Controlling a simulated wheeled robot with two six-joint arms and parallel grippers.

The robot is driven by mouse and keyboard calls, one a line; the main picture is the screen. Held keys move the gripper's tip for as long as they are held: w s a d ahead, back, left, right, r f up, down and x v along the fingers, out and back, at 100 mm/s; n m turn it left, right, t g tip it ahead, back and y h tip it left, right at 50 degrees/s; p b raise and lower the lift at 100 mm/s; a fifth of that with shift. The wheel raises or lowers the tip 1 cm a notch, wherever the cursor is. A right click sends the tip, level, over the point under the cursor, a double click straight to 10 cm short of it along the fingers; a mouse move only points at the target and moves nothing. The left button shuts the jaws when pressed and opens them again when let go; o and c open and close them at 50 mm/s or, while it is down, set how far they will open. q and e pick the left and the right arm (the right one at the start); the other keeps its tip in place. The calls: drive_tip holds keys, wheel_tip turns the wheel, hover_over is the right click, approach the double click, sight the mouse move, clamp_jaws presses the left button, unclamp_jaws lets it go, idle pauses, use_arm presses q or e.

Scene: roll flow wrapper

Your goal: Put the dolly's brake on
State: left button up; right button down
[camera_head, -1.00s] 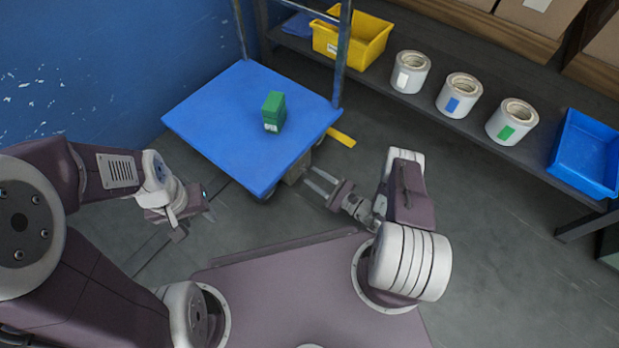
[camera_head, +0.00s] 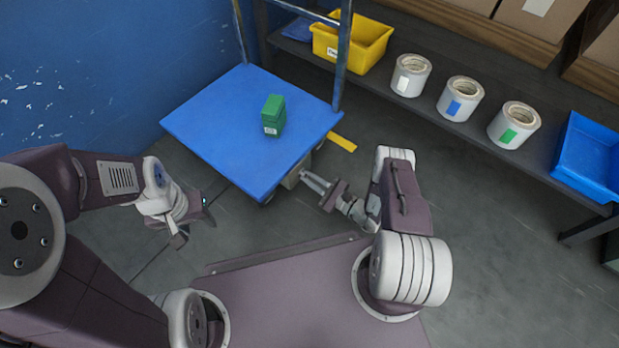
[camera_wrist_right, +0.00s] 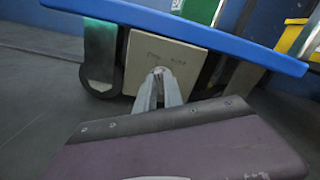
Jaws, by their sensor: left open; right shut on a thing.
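The dolly has a blue deck (camera_head: 215,125) and stands in front of my base. It also shows edge-on in the right wrist view (camera_wrist_right: 190,25). Under the deck edge is a beige box (camera_wrist_right: 180,50) with faint, unreadable marks, beside a dark caster wheel (camera_wrist_right: 102,85). My right gripper (camera_head: 303,177) reaches this box. In the right wrist view its fingers (camera_wrist_right: 158,76) are shut on a small knob-like part on the box face, mostly hidden by the fingertips. My left gripper (camera_head: 194,225) is open and empty, left of the dolly above the floor.
A green box (camera_head: 273,117) sits on the deck. A yellow strip (camera_head: 342,142) lies beside the deck's right corner. A blue wall stands left.

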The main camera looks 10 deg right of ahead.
drive_tip(key=m, duration=0.5)
drive_tip(key=shift+w+d+m+p, duration=0.1)
drive_tip(key=shift+m+p, duration=0.2)
drive_tip(key=m, duration=0.6)
drive_tip(key=shift+d, duration=0.1)
idle(0.4)
drive_tip(key=c, duration=1.5)
unclamp_jaws()
drive_tip(key=shift+o, duration=0.2)
